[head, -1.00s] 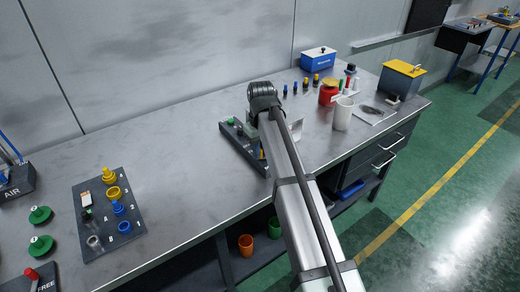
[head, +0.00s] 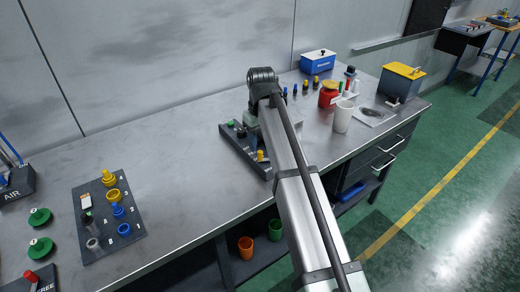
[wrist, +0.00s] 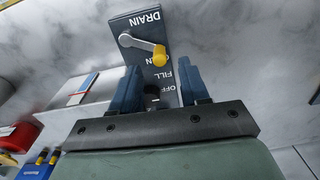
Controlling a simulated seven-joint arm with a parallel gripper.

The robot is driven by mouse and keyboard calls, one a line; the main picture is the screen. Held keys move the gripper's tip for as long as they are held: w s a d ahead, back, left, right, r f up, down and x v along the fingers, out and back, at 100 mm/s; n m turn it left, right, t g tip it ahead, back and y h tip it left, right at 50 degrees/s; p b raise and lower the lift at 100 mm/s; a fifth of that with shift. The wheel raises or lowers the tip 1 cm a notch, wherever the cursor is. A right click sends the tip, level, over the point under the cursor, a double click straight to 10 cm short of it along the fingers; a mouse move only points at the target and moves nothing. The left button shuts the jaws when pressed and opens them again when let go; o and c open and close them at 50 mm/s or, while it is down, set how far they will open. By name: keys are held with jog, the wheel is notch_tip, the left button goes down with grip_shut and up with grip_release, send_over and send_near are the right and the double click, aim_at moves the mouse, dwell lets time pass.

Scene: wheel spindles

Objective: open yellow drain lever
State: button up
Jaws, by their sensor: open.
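The drain lever is a grey arm (wrist: 140,43) with a yellow knob (wrist: 160,55), on a dark panel (wrist: 178,46) lettered DRAIN, FILL and OFF in the wrist view. In the head view the yellow knob (head: 261,155) shows at the right end of the dark panel (head: 236,147), partly beside my arm. My gripper (wrist: 160,80) is open and empty. Its two blue fingers point toward the panel, with the knob just beyond and roughly between their tips. I see no contact. In the head view my arm hides the gripper.
A white cup (head: 343,115), a red container (head: 328,94) and a blue box (head: 318,61) stand on the bench to the right. A dark board (head: 105,220) with yellow and blue parts lies at left. The bench between that board and the panel is clear.

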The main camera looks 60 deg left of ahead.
notch_tip(320, 180, up, 9)
dwell(0.4)
dwell(0.4)
